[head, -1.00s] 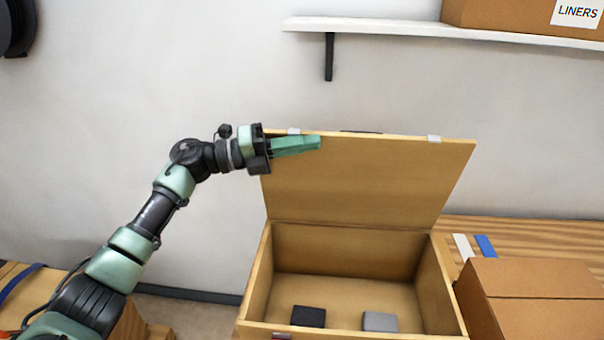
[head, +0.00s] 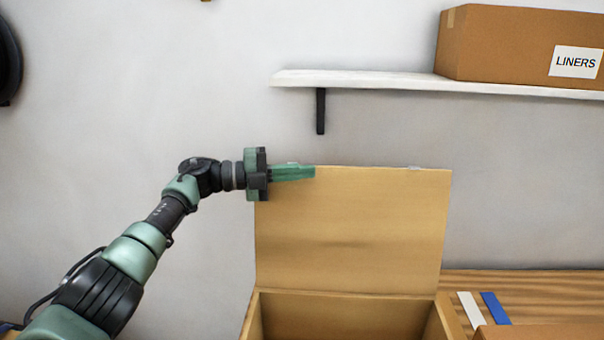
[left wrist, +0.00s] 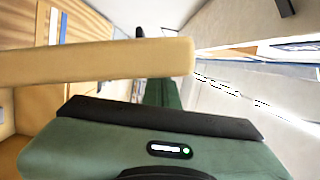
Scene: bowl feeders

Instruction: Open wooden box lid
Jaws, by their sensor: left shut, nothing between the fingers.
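The wooden box (head: 440,318) stands at the lower middle of the head view, with only its upper part in frame. Its lid (head: 350,230) is raised and stands close to upright at the back, its inner face toward me. My left gripper (head: 313,173) is at the lid's upper left corner, with its green fingers shut and nothing between them. In the left wrist view the lid's edge (left wrist: 100,62) crosses in front of the gripper's fingers (left wrist: 160,92). I cannot tell whether the fingers touch the lid. My right gripper is not in view.
A white shelf (head: 380,84) on the wall above carries a cardboard box (head: 500,45) labelled LINERS. A wooden bench (head: 540,285) with a white strip (head: 472,310) and a blue strip (head: 494,307) is at the right. Another cardboard box (head: 540,332) shows at the lower right.

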